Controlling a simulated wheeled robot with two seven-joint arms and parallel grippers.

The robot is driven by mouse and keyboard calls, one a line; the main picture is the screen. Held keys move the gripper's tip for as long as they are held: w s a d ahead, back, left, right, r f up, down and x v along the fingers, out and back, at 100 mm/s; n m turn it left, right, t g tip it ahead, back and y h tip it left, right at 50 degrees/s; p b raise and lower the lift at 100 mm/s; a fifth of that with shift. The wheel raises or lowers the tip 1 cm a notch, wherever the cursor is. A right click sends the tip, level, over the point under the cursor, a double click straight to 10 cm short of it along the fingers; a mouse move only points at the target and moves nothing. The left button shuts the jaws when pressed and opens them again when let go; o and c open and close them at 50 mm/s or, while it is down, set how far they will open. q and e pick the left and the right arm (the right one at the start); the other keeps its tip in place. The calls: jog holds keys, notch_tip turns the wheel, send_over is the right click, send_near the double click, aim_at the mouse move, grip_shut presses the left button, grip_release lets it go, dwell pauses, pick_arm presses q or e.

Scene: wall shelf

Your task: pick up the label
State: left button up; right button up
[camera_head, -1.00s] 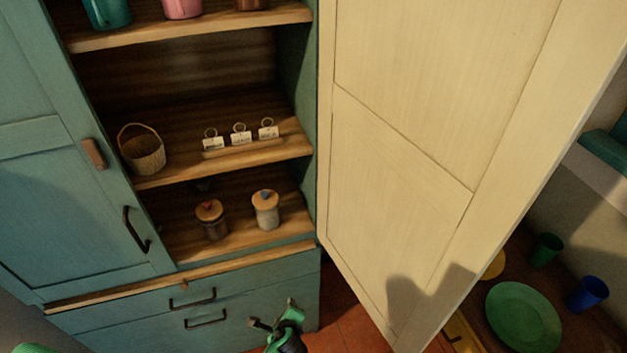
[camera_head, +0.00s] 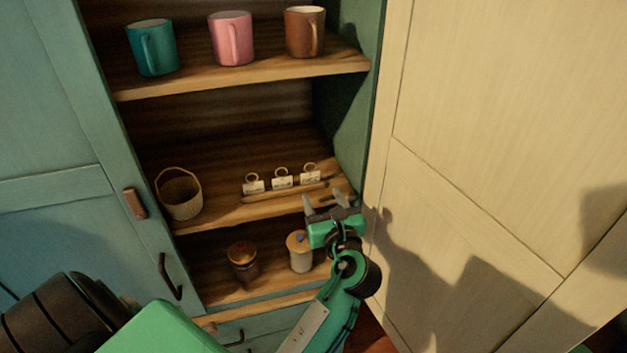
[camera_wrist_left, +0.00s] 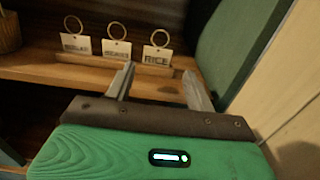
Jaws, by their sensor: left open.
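Three white labels with rings stand in a wooden holder (camera_head: 285,194) on the middle shelf: a left label (camera_head: 254,187), a middle label (camera_head: 282,182) and a right label (camera_head: 311,177). In the left wrist view the right label (camera_wrist_left: 157,56) reads RICE; the middle label (camera_wrist_left: 116,48) and left label (camera_wrist_left: 76,43) are less clear. My left gripper (camera_head: 336,202) is open and empty, in front of the shelf edge near the right label. In the wrist view its fingers (camera_wrist_left: 159,82) point at the holder's right end. My right gripper is out of view.
A wicker basket (camera_head: 181,198) stands left on the same shelf. Two lidded jars, a dark one (camera_head: 243,264) and a pale one (camera_head: 299,253), stand below. Teal (camera_head: 152,50), pink (camera_head: 231,40) and brown (camera_head: 304,33) mugs stand above. An open cream door (camera_head: 480,130) bounds the right.

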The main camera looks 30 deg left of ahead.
aim_at(311, 174)
pick_arm(q)
jog(key=x, duration=0.3)
jog(key=shift+a+b, duration=0.25)
jog(key=shift+b, duration=0.15)
jog(key=b+x, duration=0.2)
jog(key=x, duration=0.2)
jog(key=shift+w+a+r, duration=0.1)
jog(key=shift+w+a, duration=0.15)
jog(key=shift+w, duration=0.05)
jog(key=shift+s+d+r, duration=0.1)
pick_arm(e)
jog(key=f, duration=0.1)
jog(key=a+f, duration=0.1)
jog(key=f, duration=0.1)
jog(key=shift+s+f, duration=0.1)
pick_arm(q)
jog(key=shift+c, duration=1)
jog(key=c, duration=0.5)
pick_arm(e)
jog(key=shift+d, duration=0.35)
